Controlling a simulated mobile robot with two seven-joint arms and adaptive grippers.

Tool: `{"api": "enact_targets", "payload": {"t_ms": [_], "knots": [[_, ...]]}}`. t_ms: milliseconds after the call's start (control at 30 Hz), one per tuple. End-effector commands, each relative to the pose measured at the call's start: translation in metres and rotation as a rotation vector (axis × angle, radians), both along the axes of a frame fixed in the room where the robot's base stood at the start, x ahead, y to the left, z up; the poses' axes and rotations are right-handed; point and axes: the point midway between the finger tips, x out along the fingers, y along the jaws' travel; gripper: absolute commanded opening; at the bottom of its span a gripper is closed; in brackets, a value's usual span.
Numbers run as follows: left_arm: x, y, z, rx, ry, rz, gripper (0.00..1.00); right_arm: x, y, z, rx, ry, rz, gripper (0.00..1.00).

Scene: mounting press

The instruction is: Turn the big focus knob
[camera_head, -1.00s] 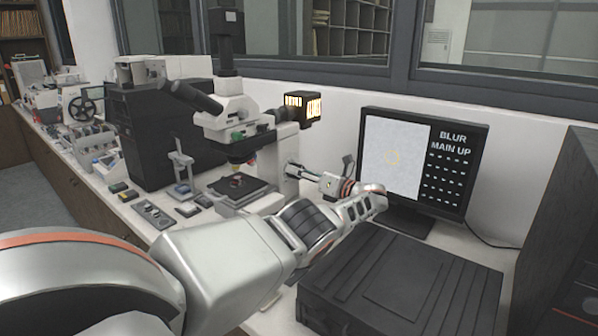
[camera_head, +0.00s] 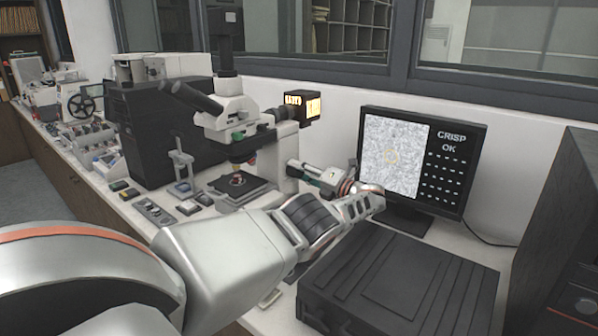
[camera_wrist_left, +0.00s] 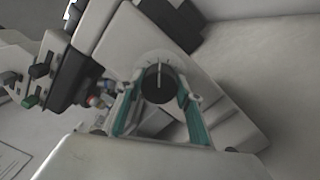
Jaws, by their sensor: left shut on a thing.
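The white microscope (camera_head: 238,112) stands on the bench, with its stage (camera_head: 240,187) at the front. My left gripper (camera_head: 290,170) reaches the right side of its base. In the left wrist view the big focus knob (camera_wrist_left: 158,84) is a dark round dial with a pale pointer line, standing nearly upright in that picture. The teal-lined fingers of the left gripper (camera_wrist_left: 160,98) are shut on the knob from both sides. In the head view the gripper and wrist hide the knob. The monitor (camera_head: 420,160) shows a sharp grainy picture and reads "CRISP OK". My right gripper is not in view.
A dark cabinet (camera_head: 555,230) stands at the far right. Small boxes and a control strip (camera_head: 153,211) lie left of the microscope, before a black tower (camera_head: 160,130).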

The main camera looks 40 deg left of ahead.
Motion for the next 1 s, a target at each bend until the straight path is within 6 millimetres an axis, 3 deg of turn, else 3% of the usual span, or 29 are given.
{"api": "enact_targets", "payload": {"t_ms": [400,433,500,833,1000], "knots": [[0.000,0.000,0.002,0.001,0.005,0.000,0.14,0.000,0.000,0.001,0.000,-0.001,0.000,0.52],[0.000,0.000,0.002,0.001,0.005,0.000,0.40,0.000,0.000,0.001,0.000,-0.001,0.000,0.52],[0.000,0.000,0.001,0.001,0.005,0.000,0.52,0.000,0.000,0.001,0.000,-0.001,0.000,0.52],[0.000,-0.001,0.000,0.000,0.006,-0.001,0.52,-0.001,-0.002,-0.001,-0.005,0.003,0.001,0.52],[0.002,-0.018,0.000,-0.001,0.008,-0.001,0.52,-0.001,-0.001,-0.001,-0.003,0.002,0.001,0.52]]}}
